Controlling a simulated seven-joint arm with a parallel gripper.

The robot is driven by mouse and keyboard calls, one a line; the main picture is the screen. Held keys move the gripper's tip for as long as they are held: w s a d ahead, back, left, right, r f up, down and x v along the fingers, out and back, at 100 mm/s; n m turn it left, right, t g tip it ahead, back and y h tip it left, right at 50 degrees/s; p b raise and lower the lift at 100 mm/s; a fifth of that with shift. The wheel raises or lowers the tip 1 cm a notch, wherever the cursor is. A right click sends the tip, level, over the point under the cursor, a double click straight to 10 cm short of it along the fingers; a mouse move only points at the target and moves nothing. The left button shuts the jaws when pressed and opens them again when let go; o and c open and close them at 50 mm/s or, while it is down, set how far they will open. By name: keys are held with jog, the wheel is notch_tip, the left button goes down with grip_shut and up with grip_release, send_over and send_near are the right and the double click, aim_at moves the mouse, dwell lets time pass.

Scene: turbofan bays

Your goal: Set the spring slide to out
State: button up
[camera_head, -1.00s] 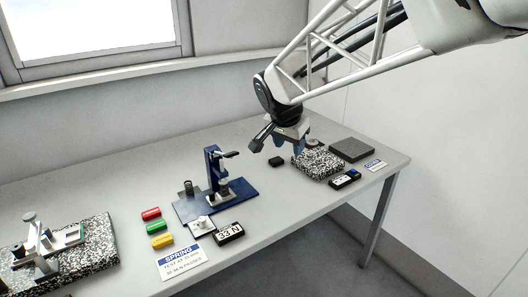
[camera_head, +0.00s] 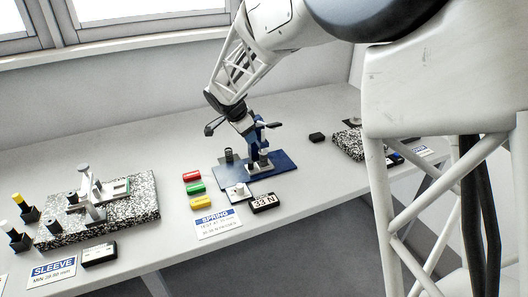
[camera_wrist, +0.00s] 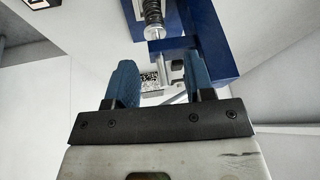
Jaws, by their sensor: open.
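The spring station is a blue stand (camera_head: 260,140) on a blue base plate (camera_head: 284,182), mid-table in the head view. A pale block (camera_head: 259,166) sits at its foot. A white square piece with a small knob (camera_head: 238,191) is at the plate's front edge; I cannot tell which part is the slide. My gripper (camera_head: 248,128) is at the stand's upper part, partly overlapping it. In the wrist view its blue fingers (camera_wrist: 160,84) are apart with nothing gripped. Ahead are a dark coil spring (camera_wrist: 153,12) on a metal rod and blue stand parts (camera_wrist: 205,40). Contact cannot be told.
A 33 N display (camera_head: 264,203) and the SPRING card (camera_head: 217,223) lie in front. Red (camera_head: 191,176), green and yellow blocks are left of the plate. A dark cylinder (camera_head: 228,155) stands on its back left. A speckled slab (camera_head: 130,215) with a fixture is farther left.

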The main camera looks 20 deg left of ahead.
jog(key=h, duration=0.1)
send_near(249, 162)
jog(key=shift+w+d+f, duration=0.2)
jog(key=shift+w+f, duration=0.1)
jog(key=shift+f, duration=0.15)
jog(key=shift+w+d+f, duration=0.2)
jog(key=shift+w+f, duration=0.1)
jog(key=shift+f, duration=0.1)
jog(key=shift+x, duration=3.9)
jog(key=shift+s+f, duration=0.1)
jog(key=shift+s, duration=0.05)
grip_shut()
jog(key=shift+a, duration=0.1)
